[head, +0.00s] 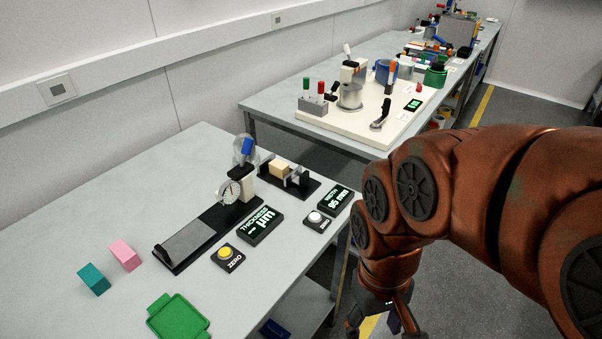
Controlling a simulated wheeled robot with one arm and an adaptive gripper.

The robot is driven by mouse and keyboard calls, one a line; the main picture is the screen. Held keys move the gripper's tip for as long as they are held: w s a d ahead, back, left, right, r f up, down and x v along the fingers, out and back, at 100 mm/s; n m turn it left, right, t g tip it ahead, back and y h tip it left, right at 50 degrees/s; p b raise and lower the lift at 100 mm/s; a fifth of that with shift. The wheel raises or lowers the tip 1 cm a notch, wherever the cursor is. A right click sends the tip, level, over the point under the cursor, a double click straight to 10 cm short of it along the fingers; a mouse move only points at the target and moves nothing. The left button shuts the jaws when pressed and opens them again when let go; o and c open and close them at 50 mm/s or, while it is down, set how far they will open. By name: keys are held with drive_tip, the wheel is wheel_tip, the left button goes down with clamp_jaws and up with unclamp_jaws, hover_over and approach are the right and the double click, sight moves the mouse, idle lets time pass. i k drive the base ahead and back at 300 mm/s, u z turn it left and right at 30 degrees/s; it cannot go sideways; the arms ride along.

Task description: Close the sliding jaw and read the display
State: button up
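A small measuring fixture with a black base (308,190) stands at the table's right back. A tan block (280,168) sits on it, with a grey metal jaw piece (297,175) to the block's right. I cannot tell whether the jaw touches the block. A black display (336,201) with green characters lies in front of it; its text is sideways and I cannot read it surely. My gripper (384,322) hangs at the bottom edge, right of the table and apart from the fixture.
A dial gauge (229,191) on a long black base and a thickness display (261,225) stand left of the fixture. Zero buttons, yellow (226,252) and white (315,217), lie in front. A green tray (178,317), teal block (94,279) and pink block (125,255) lie left.

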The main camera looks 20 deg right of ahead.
sight(296, 178)
drive_tip(key=z, duration=0.05)
drive_tip(key=k, duration=1.05)
drive_tip(key=u, duration=1.05)
drive_tip(key=i, duration=0.5)
drive_tip(key=z, duration=0.65)
drive_tip(key=i, duration=0.8)
drive_tip(key=z, duration=0.1)
